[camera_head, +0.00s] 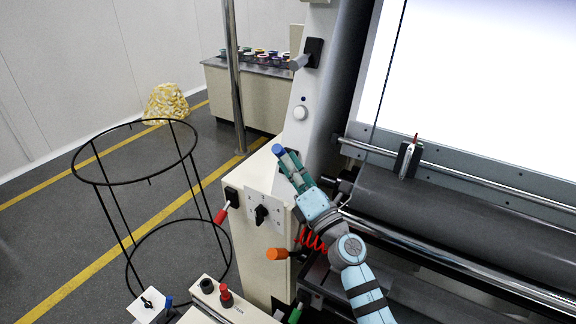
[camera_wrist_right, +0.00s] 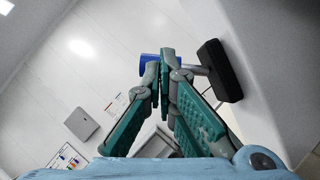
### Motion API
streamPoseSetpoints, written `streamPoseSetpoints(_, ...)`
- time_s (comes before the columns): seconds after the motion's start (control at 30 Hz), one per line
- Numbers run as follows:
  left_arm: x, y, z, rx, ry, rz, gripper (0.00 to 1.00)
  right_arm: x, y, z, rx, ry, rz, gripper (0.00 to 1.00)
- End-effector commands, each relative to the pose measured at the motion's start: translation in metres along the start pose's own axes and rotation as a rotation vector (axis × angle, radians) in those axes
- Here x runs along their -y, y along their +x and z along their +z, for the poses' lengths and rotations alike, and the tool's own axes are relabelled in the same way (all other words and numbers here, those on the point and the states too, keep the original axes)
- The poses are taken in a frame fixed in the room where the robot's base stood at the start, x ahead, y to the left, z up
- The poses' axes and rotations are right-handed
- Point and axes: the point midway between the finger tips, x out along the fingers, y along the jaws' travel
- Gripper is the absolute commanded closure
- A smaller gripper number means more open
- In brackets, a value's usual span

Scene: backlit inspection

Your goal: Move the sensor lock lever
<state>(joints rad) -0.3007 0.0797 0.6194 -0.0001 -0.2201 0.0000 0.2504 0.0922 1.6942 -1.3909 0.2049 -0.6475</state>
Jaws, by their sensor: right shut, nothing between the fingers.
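A lever with a blue handle end (camera_head: 278,149) sits on the side of the machine's pale panel, just beyond my right gripper (camera_head: 288,160). In the right wrist view its blue handle (camera_wrist_right: 150,60) shows behind the fingertips of my right gripper (camera_wrist_right: 164,62), and its grey rod runs to a black mount (camera_wrist_right: 220,71). My right gripper is shut with nothing between its fingers. The fingers cover part of the lever; I cannot tell whether they touch it. No label names the sensor lock lever. My left gripper is not in view.
Other controls are near: a red-handled lever (camera_head: 222,213), a black rotary switch (camera_head: 261,214), an orange handle (camera_head: 277,254) and a grey handle (camera_head: 300,62) above. Rollers (camera_head: 450,220) lie to the right. A black wire stand (camera_head: 130,178) is on the floor at left.

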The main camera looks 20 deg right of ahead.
Motion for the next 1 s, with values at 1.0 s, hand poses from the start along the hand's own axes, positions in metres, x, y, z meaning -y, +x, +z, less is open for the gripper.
streamPoseSetpoints(1.0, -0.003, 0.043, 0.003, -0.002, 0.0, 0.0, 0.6, -0.001, -0.127, -0.008, -0.013, 0.006, 0.008, 1.0)
